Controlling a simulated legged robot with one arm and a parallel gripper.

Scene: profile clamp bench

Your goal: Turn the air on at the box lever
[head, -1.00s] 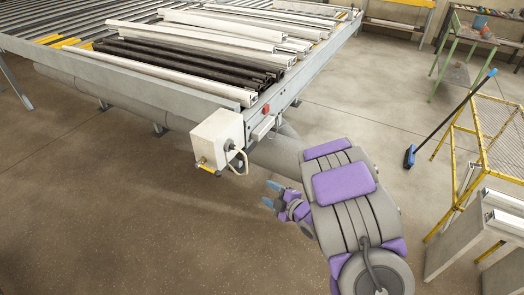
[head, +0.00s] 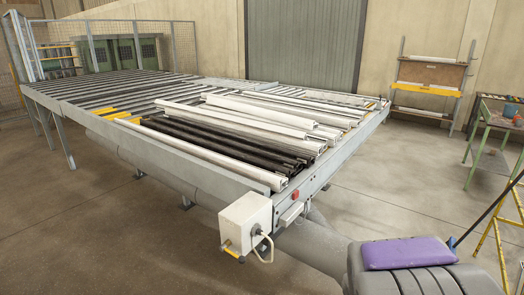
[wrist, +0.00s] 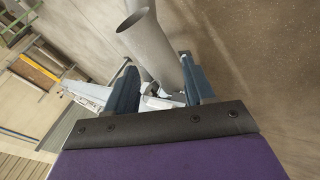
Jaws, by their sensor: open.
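The white box (head: 246,222) is fixed at the near corner of the roller table, in the middle of the head view. A small yellow lever (head: 229,244) sits at its lower left, and a pale hose (head: 268,247) loops from its right side. The lever cannot be made out in the wrist view.
The roller table (head: 155,165) carries white and black profiles (head: 220,147). A thick grey pipe (head: 310,245) runs under it and also shows beyond my fingers in the wrist view (wrist: 150,45). A yellow stand (head: 505,235) is at the right. Floor left of the box is clear.

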